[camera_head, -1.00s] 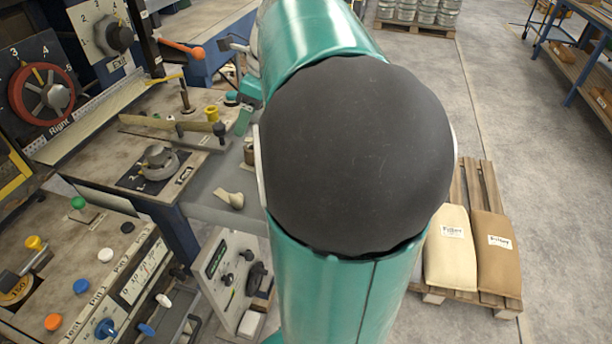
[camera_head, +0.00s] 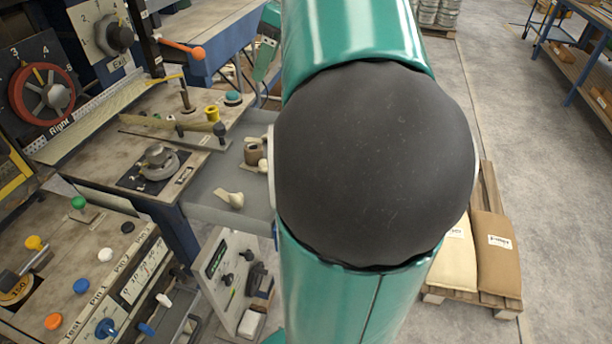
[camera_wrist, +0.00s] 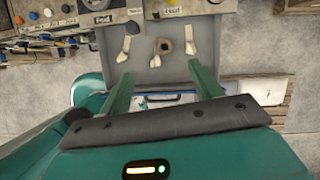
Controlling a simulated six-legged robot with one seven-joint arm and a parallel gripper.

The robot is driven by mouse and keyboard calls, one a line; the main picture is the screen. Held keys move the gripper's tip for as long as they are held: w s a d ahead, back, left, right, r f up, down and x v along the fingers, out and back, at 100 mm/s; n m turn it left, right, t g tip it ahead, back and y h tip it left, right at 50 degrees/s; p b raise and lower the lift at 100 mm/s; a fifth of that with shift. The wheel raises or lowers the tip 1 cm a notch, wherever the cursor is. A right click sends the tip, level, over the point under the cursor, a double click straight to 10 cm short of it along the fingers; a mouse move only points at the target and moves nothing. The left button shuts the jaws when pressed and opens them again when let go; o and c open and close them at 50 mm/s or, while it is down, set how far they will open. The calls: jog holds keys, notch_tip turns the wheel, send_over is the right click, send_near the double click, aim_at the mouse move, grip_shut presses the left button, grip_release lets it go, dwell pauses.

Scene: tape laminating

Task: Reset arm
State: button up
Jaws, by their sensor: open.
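My gripper (camera_wrist: 159,68) is open in the wrist view, its two green fingers apart with nothing between them. Beyond the fingers is a grey tray (camera_wrist: 152,77) that holds pale beige parts, one at left (camera_wrist: 128,42) and one at right (camera_wrist: 188,38), with a brown hollow block (camera_wrist: 163,47) between them. In the head view the tray (camera_head: 205,207) juts from the machine, with a beige part (camera_head: 230,199) and the brown block (camera_head: 253,153) on it. My large teal arm link and black joint cover the middle of the head view and hide what is behind them.
The machine's worktop (camera_head: 110,150) and a button panel (camera_head: 70,270) stand at left, with a red wheel (camera_head: 42,95) above. At right, sacks (camera_head: 497,260) lie on a pallet (camera_head: 487,190). The floor (camera_head: 565,200) beyond is clear; a blue-framed shelf (camera_head: 575,75) stands upper right.

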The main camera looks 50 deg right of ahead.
dwell(0.3)
jog(key=s+a+f+n, duration=0.2)
jog(key=a+f+n, duration=0.4)
jog(key=a+n, duration=0.3)
jog(key=s+a+f+n+t+h, duration=0.1)
jog(key=s+a+f+n, duration=0.1)
jog(key=a+f+n, duration=0.4)
jog(key=s+a+f+n+h, duration=0.1)
jog(key=a+f+n, duration=0.5)
jog(key=a+n, duration=0.8)
jog(key=shift+s+a+n+t, duration=0.3)
jog(key=shift+s+n, duration=0.15)
jog(key=shift+n, duration=0.35)
